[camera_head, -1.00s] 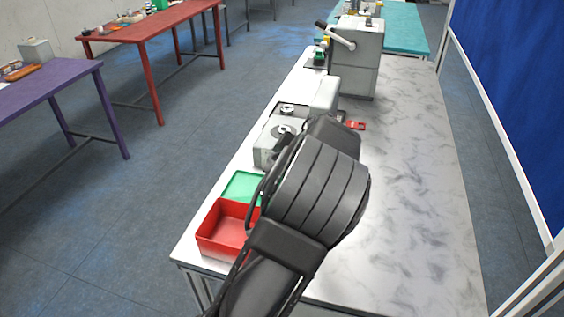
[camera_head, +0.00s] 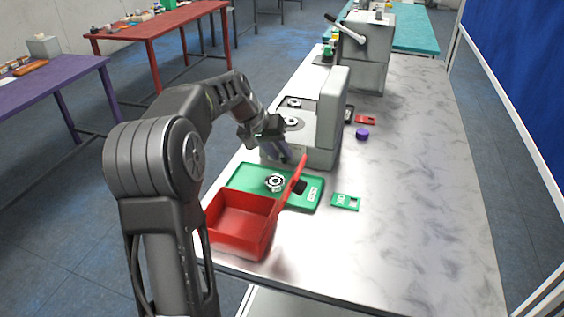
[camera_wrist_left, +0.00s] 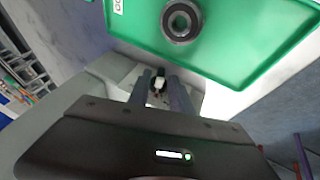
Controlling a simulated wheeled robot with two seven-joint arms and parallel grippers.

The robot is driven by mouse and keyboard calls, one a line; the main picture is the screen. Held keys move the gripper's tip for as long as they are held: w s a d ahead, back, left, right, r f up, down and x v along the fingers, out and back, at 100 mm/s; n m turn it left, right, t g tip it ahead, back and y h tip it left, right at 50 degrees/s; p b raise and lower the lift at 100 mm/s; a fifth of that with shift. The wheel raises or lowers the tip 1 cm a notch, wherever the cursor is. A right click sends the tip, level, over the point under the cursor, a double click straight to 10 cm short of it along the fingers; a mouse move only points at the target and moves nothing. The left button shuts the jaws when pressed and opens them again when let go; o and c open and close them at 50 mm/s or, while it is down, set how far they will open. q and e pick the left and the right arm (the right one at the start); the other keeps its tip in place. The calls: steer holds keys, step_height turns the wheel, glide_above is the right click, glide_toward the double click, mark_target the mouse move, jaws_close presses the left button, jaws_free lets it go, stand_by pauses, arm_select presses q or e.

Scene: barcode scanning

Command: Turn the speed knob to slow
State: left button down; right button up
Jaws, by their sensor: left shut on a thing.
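A grey machine (camera_head: 326,125) with round silver parts on top stands on the marble-look table. My left gripper (camera_head: 284,153) reaches down to its front face at the near left corner. In the left wrist view the two fingers (camera_wrist_left: 160,92) close around a small dark and white piece (camera_wrist_left: 157,84) at the machine's face, which seems to be the speed knob. The fingers hide most of it, so its setting cannot be read. My right gripper is in neither view.
A green tray (camera_head: 247,173) with a ring-shaped bearing (camera_head: 275,182) lies before the machine, beside a red bin (camera_head: 235,236). A green card (camera_head: 345,202), a purple cap (camera_head: 362,134) and a red card (camera_head: 366,119) lie right. A lever press (camera_head: 362,65) stands behind. The table's right side is clear.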

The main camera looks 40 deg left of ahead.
arm_select(q)
steer(key=shift+s+a+f+n+t+h+b, duration=0.1)
steer(key=shift+a+f+n+t+h+b, duration=0.15)
steer(key=shift+h+b, duration=0.35)
steer(key=shift+s+a+f+n+t+h+b, duration=0.15)
steer(key=shift+f+t+h+b, duration=0.2)
steer(key=shift+h+b, duration=0.25)
steer(key=shift+t+h+b, duration=0.4)
steer(key=shift+h+b, duration=0.45)
steer(key=shift+h, duration=0.25)
steer(key=c, duration=1.5)
jaws_free()
steer(key=shift+w, duration=0.1)
steer(key=shift+r, duration=0.1)
